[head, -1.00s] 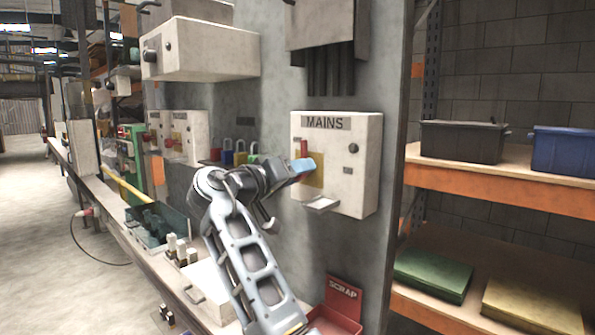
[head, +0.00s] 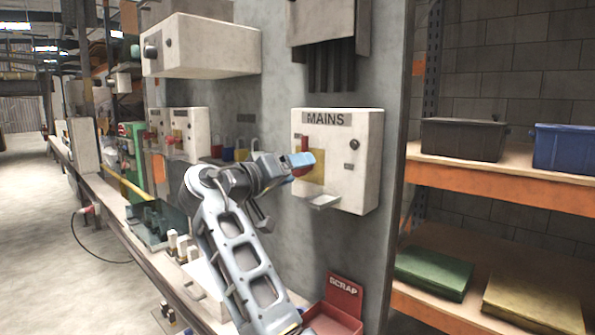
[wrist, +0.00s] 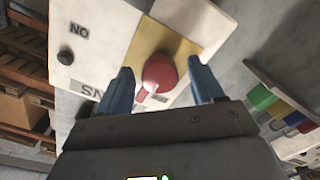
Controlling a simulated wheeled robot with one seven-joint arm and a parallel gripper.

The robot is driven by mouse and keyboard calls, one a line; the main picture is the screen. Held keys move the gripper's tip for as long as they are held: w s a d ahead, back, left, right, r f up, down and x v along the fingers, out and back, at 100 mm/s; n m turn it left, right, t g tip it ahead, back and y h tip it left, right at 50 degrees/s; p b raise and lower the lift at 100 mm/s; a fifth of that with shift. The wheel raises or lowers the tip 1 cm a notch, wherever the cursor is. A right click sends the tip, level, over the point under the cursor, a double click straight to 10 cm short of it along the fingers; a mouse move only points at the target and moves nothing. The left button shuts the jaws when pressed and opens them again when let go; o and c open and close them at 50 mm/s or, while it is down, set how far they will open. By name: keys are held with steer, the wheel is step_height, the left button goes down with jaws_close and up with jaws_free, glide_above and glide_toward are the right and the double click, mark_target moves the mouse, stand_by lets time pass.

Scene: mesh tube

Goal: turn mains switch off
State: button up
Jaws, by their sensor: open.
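The mains switch box (head: 362,170) is a pale box on the grey column, labelled MAINS. Its red rotary switch (head: 305,143) sits on a yellow plate (head: 318,172), and in the head view my gripper partly covers it. The knob's upper part points upward there. In the wrist view the red knob (wrist: 160,72) with a pale mark lies between and beyond the two blue fingers. My gripper (head: 302,160) is open in front of the switch, and its fingers (wrist: 159,68) straddle the knob in the picture. I cannot tell whether they touch it.
A small ledge (head: 324,202) sticks out at the box's lower front. Coloured padlocks (head: 240,152) hang to the left. A red scrap bin (head: 338,312) stands below. Shelves with a black crate (head: 462,140) and a blue crate (head: 570,148) are at the right.

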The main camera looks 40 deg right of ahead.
steer(key=a+b, duration=0.1)
steer(key=a, duration=0.5)
steer(key=shift+a, duration=0.15)
steer(key=shift+s, duration=0.1)
steer(key=s+a+f+n+t+y, duration=0.2)
steer(key=f+n+t, duration=0.15)
steer(key=f, duration=0.65)
steer(key=s+a+f+n+t+y, duration=0.2)
steer(key=s+f+n+t+y, duration=0.15)
steer(key=f, duration=0.75)
steer(key=s+a+f+n+t+y, duration=0.2)
steer(key=f+n+t, duration=0.15)
steer(key=f, duration=0.65)
steer(key=s+a+f+n+y, duration=0.2)
steer(key=s+a+f+y, duration=0.2)
steer(key=s+f, duration=0.35)
steer(key=s+a+t+y, duration=0.1)
steer(key=s+a+y, duration=0.2)
steer(key=s, duration=0.6)
steer(key=s+a+t+y, duration=0.15)
steer(key=s+a, duration=0.25)
steer(key=s, duration=0.6)
steer(key=s+r+m+t+y, duration=0.1)
steer(key=s+r+m+y, duration=0.1)
steer(key=s+r, duration=0.8)
steer(key=shift+s+a+r+m, duration=0.35)
steer(key=shift+s+a, duration=0.05)
steer(key=shift+s, duration=0.8)
